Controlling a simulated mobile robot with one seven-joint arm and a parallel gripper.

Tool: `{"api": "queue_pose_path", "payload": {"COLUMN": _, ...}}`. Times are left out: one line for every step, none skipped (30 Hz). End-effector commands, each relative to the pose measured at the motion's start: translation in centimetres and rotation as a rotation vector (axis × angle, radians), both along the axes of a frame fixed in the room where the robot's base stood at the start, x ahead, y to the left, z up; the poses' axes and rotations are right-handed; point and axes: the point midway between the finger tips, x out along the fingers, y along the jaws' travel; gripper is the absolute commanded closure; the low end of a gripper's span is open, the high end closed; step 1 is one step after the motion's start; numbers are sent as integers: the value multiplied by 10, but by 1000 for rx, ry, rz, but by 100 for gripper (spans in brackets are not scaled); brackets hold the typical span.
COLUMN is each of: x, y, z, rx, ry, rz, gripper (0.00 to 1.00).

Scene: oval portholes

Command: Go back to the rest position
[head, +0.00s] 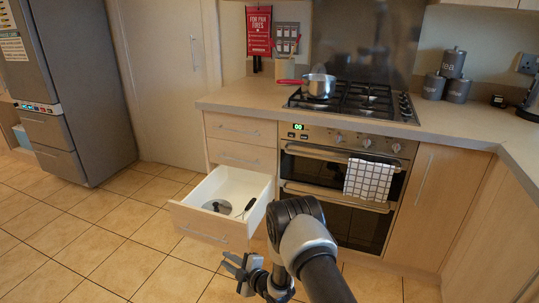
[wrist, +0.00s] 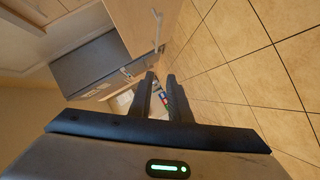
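My gripper (head: 230,263) is low in front of the open drawer in the head view, below the drawer's front panel and apart from it as far as I can tell. My dark arm comes in from the bottom of that view and bends in front of the oven. In the wrist view, the two black fingers of my gripper (wrist: 160,78) stand apart with a gap between them. Nothing is held between them. The open drawer (head: 208,229) is pulled out and holds a few dark utensils (head: 249,206).
An oven (head: 334,220) with a checked towel (head: 368,180) stands right of the drawer. A pot (head: 319,85) sits on the hob. A grey fridge (head: 68,80) stands at the left; it also shows in the wrist view (wrist: 92,64). The tiled floor (head: 90,230) at the left is clear.

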Motion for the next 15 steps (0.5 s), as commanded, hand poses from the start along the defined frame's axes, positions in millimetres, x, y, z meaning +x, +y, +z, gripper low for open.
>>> {"api": "queue_pose_path", "payload": {"x": 14, "y": -5, "z": 20, "rx": -6, "ry": 8, "rz": -26, "gripper": 83}}
{"api": "queue_pose_path", "payload": {"x": 21, "y": -9, "z": 29, "rx": -12, "ry": 19, "rz": -43, "gripper": 83}}
{"api": "queue_pose_path", "payload": {"x": 29, "y": -15, "z": 42, "rx": -18, "ry": 35, "rz": -67, "gripper": 83}}
{"api": "queue_pose_path", "payload": {"x": 36, "y": -19, "z": 53, "rx": -23, "ry": 47, "rz": -88, "gripper": 83}}
{"api": "queue_pose_path", "payload": {"x": 42, "y": -25, "z": 64, "rx": -28, "ry": 60, "rz": -110, "gripper": 83}}
{"api": "queue_pose_path", "payload": {"x": 51, "y": -32, "z": 81, "rx": -34, "ry": 80, "rz": -140, "gripper": 83}}
{"api": "queue_pose_path", "payload": {"x": 57, "y": -39, "z": 95, "rx": -37, "ry": 96, "rz": -167, "gripper": 83}}
{"api": "queue_pose_path", "payload": {"x": 62, "y": -47, "z": 110, "rx": -40, "ry": 113, "rz": -196, "gripper": 83}}
{"api": "queue_pose_path", "payload": {"x": 69, "y": -58, "z": 132, "rx": -42, "ry": 138, "rz": -239, "gripper": 83}}
{"api": "queue_pose_path", "payload": {"x": 72, "y": -68, "z": 149, "rx": -42, "ry": 160, "rz": -273, "gripper": 83}}
{"api": "queue_pose_path", "payload": {"x": 74, "y": -78, "z": 167, "rx": -42, "ry": 181, "rz": -308, "gripper": 83}}
{"api": "queue_pose_path", "payload": {"x": 75, "y": -91, "z": 190, "rx": -40, "ry": 211, "rz": -357, "gripper": 83}}
{"api": "queue_pose_path", "payload": {"x": 75, "y": -102, "z": 207, "rx": -34, "ry": 233, "rz": -394, "gripper": 83}}
{"api": "queue_pose_path", "payload": {"x": 73, "y": -112, "z": 223, "rx": -30, "ry": 258, "rz": -433, "gripper": 83}}
{"api": "queue_pose_path", "payload": {"x": 68, "y": -126, "z": 245, "rx": -21, "ry": 288, "rz": -481, "gripper": 83}}
